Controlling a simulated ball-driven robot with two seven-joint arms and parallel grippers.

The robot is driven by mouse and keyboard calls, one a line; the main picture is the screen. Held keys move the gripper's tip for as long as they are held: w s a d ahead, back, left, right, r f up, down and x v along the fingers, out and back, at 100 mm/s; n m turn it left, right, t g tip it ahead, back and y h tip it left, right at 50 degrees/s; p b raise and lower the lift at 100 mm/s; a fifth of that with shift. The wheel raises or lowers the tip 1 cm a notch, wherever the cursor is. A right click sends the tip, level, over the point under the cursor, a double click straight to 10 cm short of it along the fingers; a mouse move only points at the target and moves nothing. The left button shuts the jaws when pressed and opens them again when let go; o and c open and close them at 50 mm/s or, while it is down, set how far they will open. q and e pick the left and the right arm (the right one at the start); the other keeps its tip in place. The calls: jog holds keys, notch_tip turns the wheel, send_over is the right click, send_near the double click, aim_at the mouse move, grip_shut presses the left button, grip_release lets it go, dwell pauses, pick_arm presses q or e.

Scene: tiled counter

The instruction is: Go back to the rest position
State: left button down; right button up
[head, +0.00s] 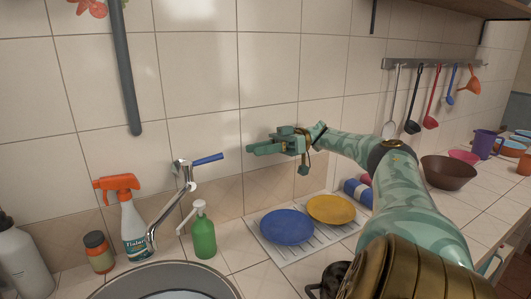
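My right arm comes in from the lower right in the head view. Its green, marbled links reach left above the counter. My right gripper (262,146) is in front of the tiled wall, above and apart from the blue plate (287,227) and the yellow plate (331,208). Its fingers point left, and I see no object in them. From this angle I cannot tell whether the fingers are apart or closed. My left gripper is not in view.
Both plates lie on a white drying rack (273,249). A faucet (163,212), a green soap bottle (203,236), a spray bottle (133,230) and a jar (98,252) stand around the sink (225,287). Utensils hang from a rail (440,65). A brown bowl (448,172) stands at right.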

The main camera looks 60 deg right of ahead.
jog(key=shift+b+v, duration=0.45)
jog(key=shift+v, duration=0.65)
